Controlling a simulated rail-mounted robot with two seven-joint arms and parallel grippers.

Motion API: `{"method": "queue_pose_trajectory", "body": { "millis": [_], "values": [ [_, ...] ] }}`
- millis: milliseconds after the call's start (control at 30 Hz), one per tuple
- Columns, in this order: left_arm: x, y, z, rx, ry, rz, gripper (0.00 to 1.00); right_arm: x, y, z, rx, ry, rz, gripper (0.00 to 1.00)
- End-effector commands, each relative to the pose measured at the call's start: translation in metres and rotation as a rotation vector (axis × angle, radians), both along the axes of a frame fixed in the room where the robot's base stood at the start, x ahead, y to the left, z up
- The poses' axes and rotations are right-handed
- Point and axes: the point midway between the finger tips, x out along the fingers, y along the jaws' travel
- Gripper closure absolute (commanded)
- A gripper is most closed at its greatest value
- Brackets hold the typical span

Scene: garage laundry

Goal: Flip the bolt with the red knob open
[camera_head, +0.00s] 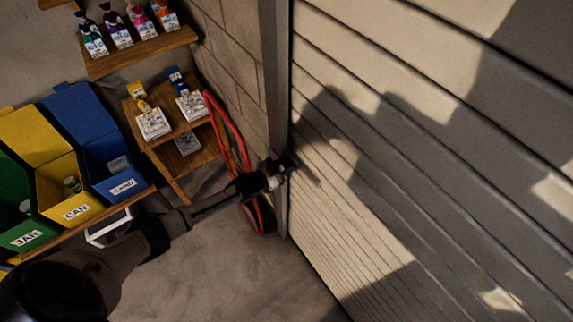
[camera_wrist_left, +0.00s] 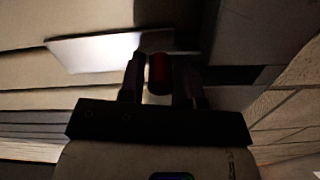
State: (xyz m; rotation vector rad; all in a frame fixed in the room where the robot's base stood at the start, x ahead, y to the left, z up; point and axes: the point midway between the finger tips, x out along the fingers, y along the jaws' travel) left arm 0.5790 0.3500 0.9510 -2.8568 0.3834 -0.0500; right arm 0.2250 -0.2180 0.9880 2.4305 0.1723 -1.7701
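The bolt's red knob (camera_wrist_left: 159,73) shows in the left wrist view as a dark red upright cylinder. It sits between the two dark fingers of my left gripper (camera_wrist_left: 159,80). The fingers stand close together, one on each side, and appear shut on the knob. In the head view my left gripper (camera_head: 284,169) reaches from the lower left to the edge of the slatted garage door (camera_head: 350,225), beside the door post. The knob and bolt are hidden there by the gripper and shadow. The rest of the bolt is too dark to make out. My right gripper is not in view.
Left of the post hang a red hose (camera_head: 236,130) and a wooden shelf (camera_head: 170,140) with small labelled items. Further left are a blue bin (camera_head: 88,135), a yellow bin (camera_head: 40,140) and a green bin (camera_head: 14,215). The floor (camera_head: 225,285) below the gripper looks clear.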

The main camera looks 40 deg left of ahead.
Motion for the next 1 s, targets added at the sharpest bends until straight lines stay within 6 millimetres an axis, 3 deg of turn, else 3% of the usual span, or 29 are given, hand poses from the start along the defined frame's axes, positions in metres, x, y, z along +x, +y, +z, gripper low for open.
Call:
{"method": "queue_pose_trajectory", "body": {
  "millis": [300,567,800,1000],
  "values": [
    [0.0,0.0,0.0,0.0,0.0,0.0,1.0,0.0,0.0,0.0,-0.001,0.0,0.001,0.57],
    [-0.001,-0.001,0.0,0.0,0.0,0.0,1.0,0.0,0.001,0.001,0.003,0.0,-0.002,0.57],
    [-0.01,-0.038,0.003,-0.004,0.0,-0.001,1.0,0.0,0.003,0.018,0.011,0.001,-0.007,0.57],
    [-0.014,-0.049,0.001,-0.001,-0.001,-0.001,1.0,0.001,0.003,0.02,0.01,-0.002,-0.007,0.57]
  ]
}}
